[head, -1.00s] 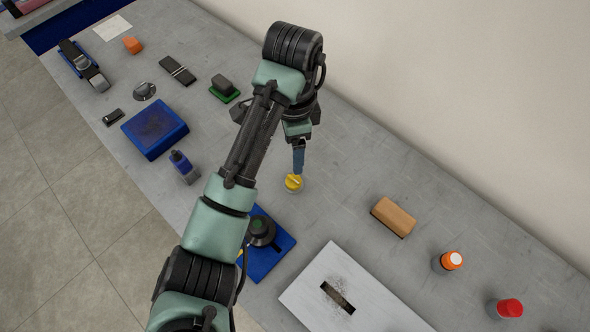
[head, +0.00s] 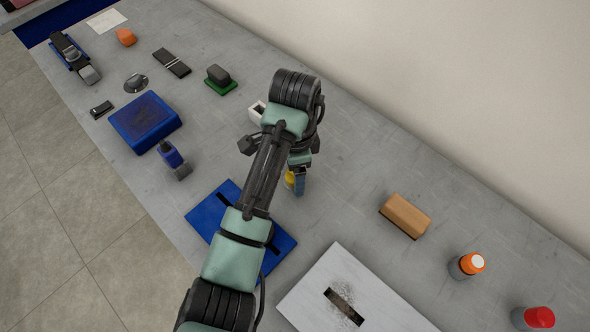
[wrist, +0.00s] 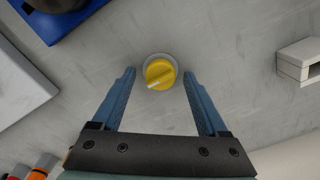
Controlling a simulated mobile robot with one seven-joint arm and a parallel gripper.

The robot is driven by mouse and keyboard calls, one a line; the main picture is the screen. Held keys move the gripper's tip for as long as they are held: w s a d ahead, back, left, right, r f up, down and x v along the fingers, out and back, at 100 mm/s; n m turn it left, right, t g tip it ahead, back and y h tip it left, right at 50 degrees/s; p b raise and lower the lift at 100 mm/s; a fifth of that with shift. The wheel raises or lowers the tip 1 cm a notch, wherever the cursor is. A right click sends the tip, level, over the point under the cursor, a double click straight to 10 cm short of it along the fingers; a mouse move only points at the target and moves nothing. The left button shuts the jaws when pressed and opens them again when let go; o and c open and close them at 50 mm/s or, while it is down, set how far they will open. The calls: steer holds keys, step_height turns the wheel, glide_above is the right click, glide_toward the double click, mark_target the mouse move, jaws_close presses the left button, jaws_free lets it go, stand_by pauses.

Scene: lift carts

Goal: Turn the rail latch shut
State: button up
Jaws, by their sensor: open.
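A round yellow knob (wrist: 160,74) with a pale pointer line sits on a grey round base on the bench. It looks like the rail latch, though no label shows. In the wrist view my gripper (wrist: 159,71) is open, with one blue finger on each side of the knob and a gap to both. The pointer line slants toward the lower left there. In the head view the yellow knob (head: 289,179) is partly hidden by my blue finger and arm. Whether the fingertips are level with the knob is hard to tell.
A blue plate (head: 207,213) lies left of my arm, and a white slotted board (head: 310,291) nearer. A tan block (head: 405,216) and orange-capped (head: 472,264) and red-capped (head: 539,318) bottles stand right. A white block (head: 255,113) sits behind the gripper. The bench around the knob is clear.

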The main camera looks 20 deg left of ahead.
jaws_close()
stand_by(0.4)
